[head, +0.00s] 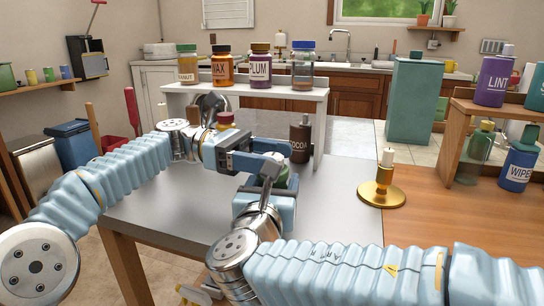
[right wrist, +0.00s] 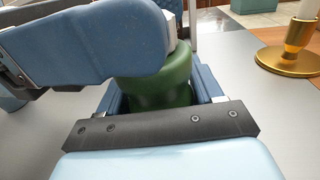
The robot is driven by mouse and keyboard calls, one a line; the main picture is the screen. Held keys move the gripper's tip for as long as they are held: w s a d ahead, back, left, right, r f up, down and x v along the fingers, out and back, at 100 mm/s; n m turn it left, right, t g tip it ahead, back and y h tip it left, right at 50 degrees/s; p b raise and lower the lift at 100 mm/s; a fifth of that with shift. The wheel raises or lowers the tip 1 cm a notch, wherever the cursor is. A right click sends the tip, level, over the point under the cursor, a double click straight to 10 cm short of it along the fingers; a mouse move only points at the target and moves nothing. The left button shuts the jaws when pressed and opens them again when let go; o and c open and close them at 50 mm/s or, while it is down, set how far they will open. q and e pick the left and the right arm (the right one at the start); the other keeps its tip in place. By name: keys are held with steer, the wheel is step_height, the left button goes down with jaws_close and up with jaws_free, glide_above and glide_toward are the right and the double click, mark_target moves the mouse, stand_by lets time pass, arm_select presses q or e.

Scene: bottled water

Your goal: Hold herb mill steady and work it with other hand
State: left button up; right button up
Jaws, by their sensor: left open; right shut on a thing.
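The herb mill (head: 283,181) is a green, round-bodied thing on the grey table, mostly hidden by my grippers in the head view. In the right wrist view its green body (right wrist: 158,88) stands between the fingers of my right gripper (right wrist: 155,98). My right gripper (head: 270,190) is shut on the mill's body, low down. My left gripper (head: 280,157) is open at the mill's upper part, its fingers reaching in from the left. In the right wrist view, the left gripper's blue finger (right wrist: 95,38) covers the mill's top, so contact there cannot be told.
A brown cocoa bottle (head: 300,140) stands just behind the mill. A white shelf (head: 240,91) with several jars is at the back. A brass candle holder (head: 382,190) stands to the right. The grey table (head: 340,215) is clear between mill and candle.

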arm_select(q)
steer(key=v, duration=0.7)
steer(key=shift+o, duration=0.2)
